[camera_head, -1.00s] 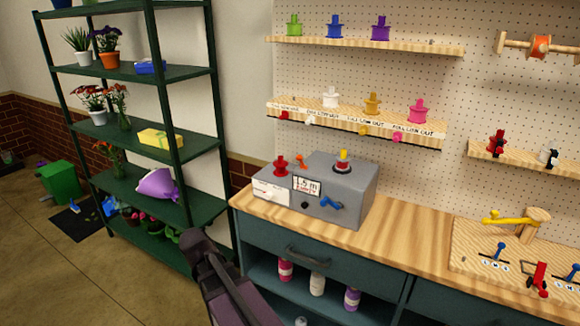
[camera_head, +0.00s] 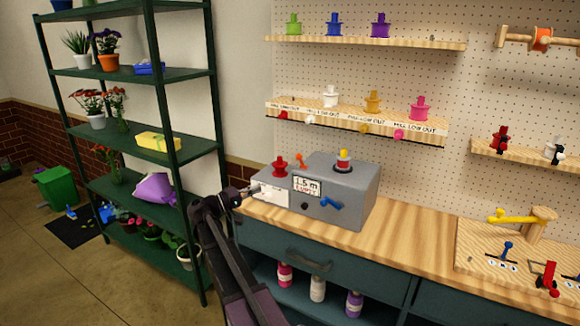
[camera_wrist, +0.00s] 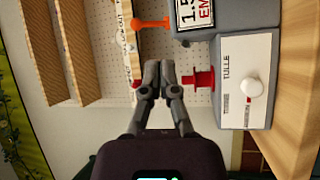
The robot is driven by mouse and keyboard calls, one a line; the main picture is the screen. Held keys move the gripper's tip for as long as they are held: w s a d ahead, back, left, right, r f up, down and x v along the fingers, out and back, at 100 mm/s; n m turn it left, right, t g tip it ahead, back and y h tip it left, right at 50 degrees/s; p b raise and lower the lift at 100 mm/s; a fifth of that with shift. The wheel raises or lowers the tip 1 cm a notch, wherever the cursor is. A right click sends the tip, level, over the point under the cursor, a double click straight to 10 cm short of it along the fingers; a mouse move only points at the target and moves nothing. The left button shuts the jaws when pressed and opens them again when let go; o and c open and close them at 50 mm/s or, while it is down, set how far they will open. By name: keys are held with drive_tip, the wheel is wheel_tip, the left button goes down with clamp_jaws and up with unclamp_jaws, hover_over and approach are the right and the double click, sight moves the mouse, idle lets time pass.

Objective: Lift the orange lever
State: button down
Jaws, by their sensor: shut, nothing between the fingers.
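The orange lever (camera_head: 301,160) is small and stands at the back of the grey machine (camera_head: 345,190), right of a red knob-like piece (camera_head: 280,166). In the wrist view the orange lever (camera_wrist: 150,23) sticks out from the machine near the top edge. My gripper (camera_head: 253,190) is at the machine's left front corner in the head view. In the wrist view my gripper's fingers (camera_wrist: 158,76) are together and empty, beside the red piece (camera_wrist: 198,78) and apart from the lever. I cannot tell whether a fingertip touches the red piece.
The machine has a white TULLE panel (camera_wrist: 246,80) with a white knob, a display and a blue handle (camera_head: 330,202). Pegboard shelves (camera_head: 355,122) with coloured spools hang above. A green plant rack (camera_head: 165,150) stands left.

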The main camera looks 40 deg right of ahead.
sight(301, 160)
drive_tip(key=shift+w+d+r+m+g+h, duration=0.15)
drive_tip(key=shift+w+r+h, duration=0.25)
drive_tip(key=shift+r, duration=0.2)
drive_tip(key=shift+w+d+r+m+g+h, duration=0.1)
drive_tip(key=shift+w+r+m+g+h, duration=0.05)
drive_tip(key=shift+w+r+h, duration=0.35)
drive_tip(key=shift+s+r, duration=0.1)
drive_tip(key=p+x, duration=0.4)
drive_tip(key=x, duration=1)
drive_tip(key=shift+d, duration=0.15)
